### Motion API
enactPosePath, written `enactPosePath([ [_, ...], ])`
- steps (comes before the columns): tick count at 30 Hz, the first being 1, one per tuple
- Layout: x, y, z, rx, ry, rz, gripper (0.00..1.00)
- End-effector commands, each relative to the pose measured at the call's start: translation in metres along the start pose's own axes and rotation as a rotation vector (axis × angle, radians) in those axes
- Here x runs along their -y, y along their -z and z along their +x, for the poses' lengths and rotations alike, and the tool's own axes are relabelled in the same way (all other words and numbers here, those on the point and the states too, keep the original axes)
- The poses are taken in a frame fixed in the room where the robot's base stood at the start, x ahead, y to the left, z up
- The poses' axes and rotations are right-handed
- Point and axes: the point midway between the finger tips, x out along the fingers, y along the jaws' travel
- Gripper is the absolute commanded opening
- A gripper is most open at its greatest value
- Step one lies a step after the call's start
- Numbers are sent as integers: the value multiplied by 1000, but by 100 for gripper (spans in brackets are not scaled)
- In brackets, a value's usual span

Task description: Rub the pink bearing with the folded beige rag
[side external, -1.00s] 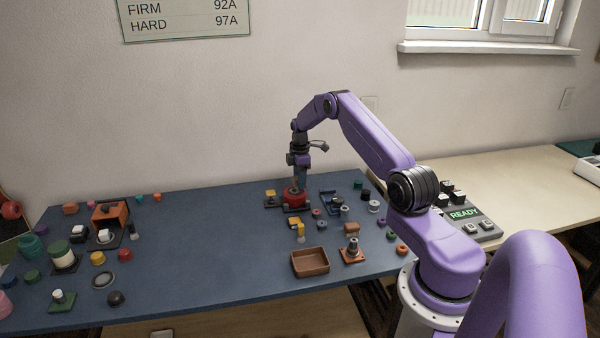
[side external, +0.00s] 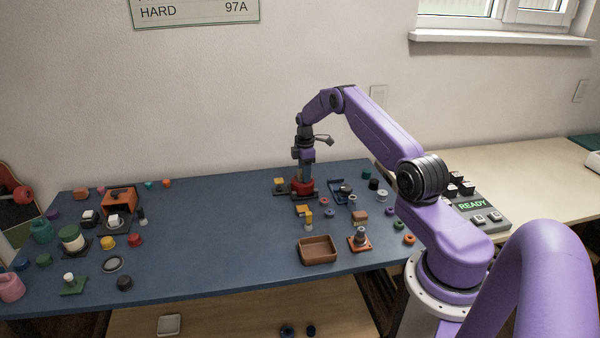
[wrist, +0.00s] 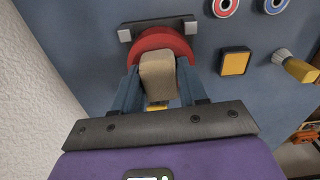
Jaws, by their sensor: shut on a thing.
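My gripper (wrist: 162,85) is shut on the folded beige rag (wrist: 158,75), whose block-like end sticks out between the two blue fingers. The rag lies in line with a red round part (wrist: 160,38) in the wrist view and covers its near middle. I cannot tell whether they touch. The red part sits on a dark fixture with grey end blocks; it also shows under my gripper in the side view (side external: 302,187). I cannot tell surely which part is the pink bearing.
A yellow square block (wrist: 235,62) and a yellow-tipped part (wrist: 297,68) stand close on the right in the wrist view. A brown tray (side external: 318,257) is near the front edge. The blue mat's middle is clear (side external: 215,225); several parts crowd its left end.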

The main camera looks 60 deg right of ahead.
Motion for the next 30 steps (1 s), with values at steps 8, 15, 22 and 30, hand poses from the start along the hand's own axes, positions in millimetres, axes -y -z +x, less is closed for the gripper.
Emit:
enactPosePath([
  [8,1,-14,-22,1,-3,1,18],
  [15,1,-14,-42,1,0,1,18],
  [22,1,-13,-63,0,-1,1,18],
  [30,1,-13,-80,1,0,0,18],
])
